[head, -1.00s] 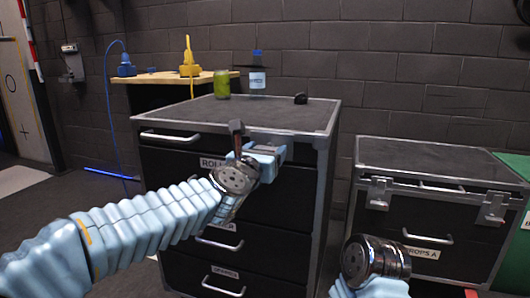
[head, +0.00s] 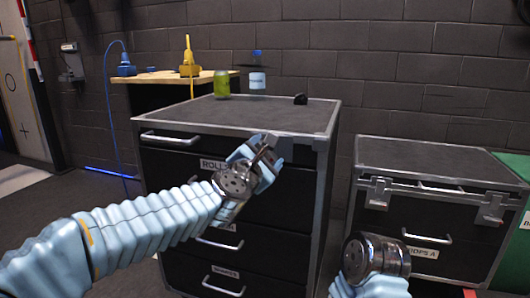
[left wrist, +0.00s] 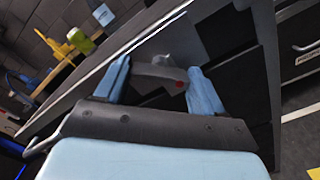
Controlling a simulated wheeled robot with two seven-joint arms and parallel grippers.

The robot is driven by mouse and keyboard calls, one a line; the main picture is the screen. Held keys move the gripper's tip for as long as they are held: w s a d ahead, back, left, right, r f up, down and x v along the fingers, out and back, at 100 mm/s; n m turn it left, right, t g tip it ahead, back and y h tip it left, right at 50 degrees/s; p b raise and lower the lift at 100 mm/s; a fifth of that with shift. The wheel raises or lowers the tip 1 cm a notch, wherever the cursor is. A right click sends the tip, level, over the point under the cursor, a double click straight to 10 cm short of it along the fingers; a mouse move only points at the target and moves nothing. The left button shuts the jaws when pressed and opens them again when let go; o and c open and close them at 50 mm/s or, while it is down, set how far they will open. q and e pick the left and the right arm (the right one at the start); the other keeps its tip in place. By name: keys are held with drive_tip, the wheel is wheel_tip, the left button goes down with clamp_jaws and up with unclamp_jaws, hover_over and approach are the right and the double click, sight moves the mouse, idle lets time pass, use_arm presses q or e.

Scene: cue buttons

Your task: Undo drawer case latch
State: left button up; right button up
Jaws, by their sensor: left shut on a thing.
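The drawer case (head: 318,120) is a black cabinet with metal edges, a grey top and labelled drawers. Its latch has a grey plate (head: 290,138) at the upper front, toward the right corner. In the left wrist view the latch lever (left wrist: 158,72) is a short dark grey bar with a red dot, in front of a round pivot on the plate. My left gripper (head: 271,155) is at the latch, its pale blue fingers on either side of the lever in the left wrist view (left wrist: 160,66). It is shut on the lever. Of my right arm only the wrist shows.
A lower black case (head: 440,160) labelled PROPS A, with two front latches, stands to the right. A green can (head: 222,84), a bottle (head: 257,80) and a small dark object (head: 300,99) stand on or behind the drawer case top. A wooden-topped bench (head: 150,77) stands behind.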

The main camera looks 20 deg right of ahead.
use_arm(q)
drive_tip(key=shift+m+p, duration=1)
drive_tip(key=shift+m, duration=3.4)
drive_tip(key=shift+f, duration=0.1)
drive_tip(key=o, duration=1)
drive_tip(key=b+v, duration=0.2)
drive_tip(key=v, duration=1.1)
drive_tip(key=shift+s+a, duration=0.2)
drive_tip(key=shift+s, duration=0.15)
